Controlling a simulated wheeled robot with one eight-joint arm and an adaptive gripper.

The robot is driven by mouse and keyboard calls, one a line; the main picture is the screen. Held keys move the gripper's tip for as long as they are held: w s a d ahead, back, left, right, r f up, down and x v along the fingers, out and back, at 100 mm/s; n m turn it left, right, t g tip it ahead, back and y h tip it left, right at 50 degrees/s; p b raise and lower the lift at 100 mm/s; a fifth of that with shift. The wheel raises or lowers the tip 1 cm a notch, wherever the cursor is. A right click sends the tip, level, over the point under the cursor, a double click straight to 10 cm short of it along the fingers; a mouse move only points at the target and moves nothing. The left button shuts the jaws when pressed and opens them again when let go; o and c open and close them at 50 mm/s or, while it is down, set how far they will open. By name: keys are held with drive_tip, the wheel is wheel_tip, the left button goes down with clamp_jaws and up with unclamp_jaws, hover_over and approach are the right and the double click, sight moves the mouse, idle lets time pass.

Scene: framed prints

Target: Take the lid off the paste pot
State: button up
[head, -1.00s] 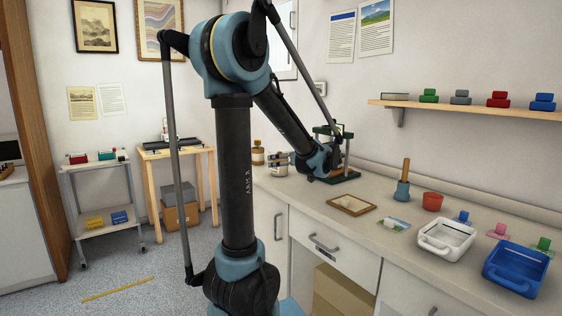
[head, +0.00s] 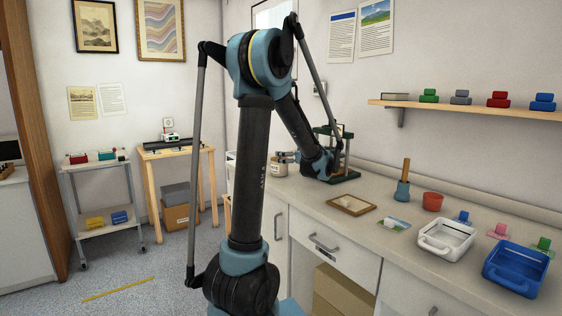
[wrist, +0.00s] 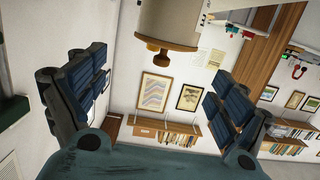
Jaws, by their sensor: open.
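The paste pot is a pale cream cylinder. In the head view the pot (head: 278,169) stands at the far left end of the counter, partly behind my gripper (head: 286,157). In the wrist view, which is upside down, the pot (wrist: 175,20) is at the top, and its brown lid with a round knob (wrist: 158,57) is on it. The knob points down in that picture. My gripper (wrist: 158,82) is open, with its dark padded fingers on either side and the knob past the gap between them. No finger visibly touches the lid.
A green press-like frame (head: 343,160) stands close to the right of my wrist. A wooden frame (head: 351,205) lies on the counter.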

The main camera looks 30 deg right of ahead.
drive_tip(key=shift+x, duration=3.85)
drive_tip(key=shift+a+r, duration=0.1)
drive_tip(key=shift+a, duration=0.1)
drive_tip(key=c, duration=1)
